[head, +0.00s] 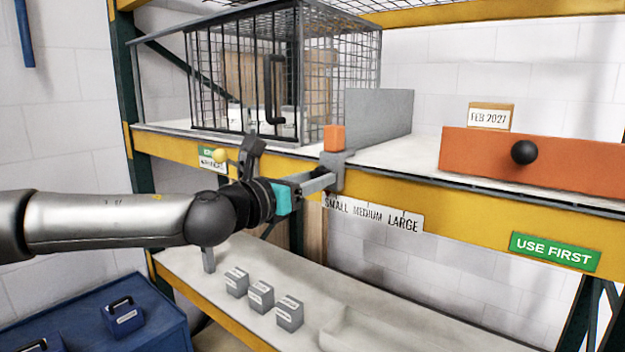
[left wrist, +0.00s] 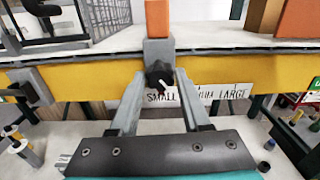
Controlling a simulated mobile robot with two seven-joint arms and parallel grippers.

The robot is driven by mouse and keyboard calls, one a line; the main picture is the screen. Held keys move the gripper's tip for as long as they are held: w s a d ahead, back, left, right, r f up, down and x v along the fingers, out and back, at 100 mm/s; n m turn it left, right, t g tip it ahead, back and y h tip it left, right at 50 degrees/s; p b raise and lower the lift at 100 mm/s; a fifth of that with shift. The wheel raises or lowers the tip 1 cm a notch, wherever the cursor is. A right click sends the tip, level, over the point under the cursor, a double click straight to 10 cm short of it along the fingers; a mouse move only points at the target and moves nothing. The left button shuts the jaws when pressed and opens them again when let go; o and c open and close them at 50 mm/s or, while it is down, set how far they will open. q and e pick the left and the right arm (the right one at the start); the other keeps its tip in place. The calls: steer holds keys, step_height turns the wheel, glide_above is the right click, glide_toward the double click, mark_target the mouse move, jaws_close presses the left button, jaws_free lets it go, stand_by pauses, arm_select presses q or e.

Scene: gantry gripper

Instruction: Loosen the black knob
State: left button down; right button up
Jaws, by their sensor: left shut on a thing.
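A black knob (left wrist: 158,73) with a lobed edge sits on the front of a grey block (left wrist: 157,50) at the shelf's yellow front beam. My left gripper (left wrist: 159,85) is shut on this knob, one finger on each side. In the head view the left gripper (head: 326,181) reaches the grey block (head: 332,175) from the left, and the knob is hidden by the fingers. An orange piece (head: 334,138) tops the block, and a grey upright plate (head: 378,117) stands behind it. A scale label (head: 372,214) reading small, medium, large is below. My right gripper is not in view.
A wire cage (head: 250,75) stands left on the shelf. An orange drawer front (head: 580,168) with a round black ball handle (head: 524,152) is at right. Several small grey blocks (head: 261,295) stand on the lower shelf. A blue cabinet (head: 150,325) is at lower left.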

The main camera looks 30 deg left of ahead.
arm_select(q)
steer(key=shift+f+n+b, duration=0.1)
steer(key=shift+n+b, duration=5.2)
steer(key=shift+n, duration=9)
steer(key=shift+c, duration=1.8)
jaws_free()
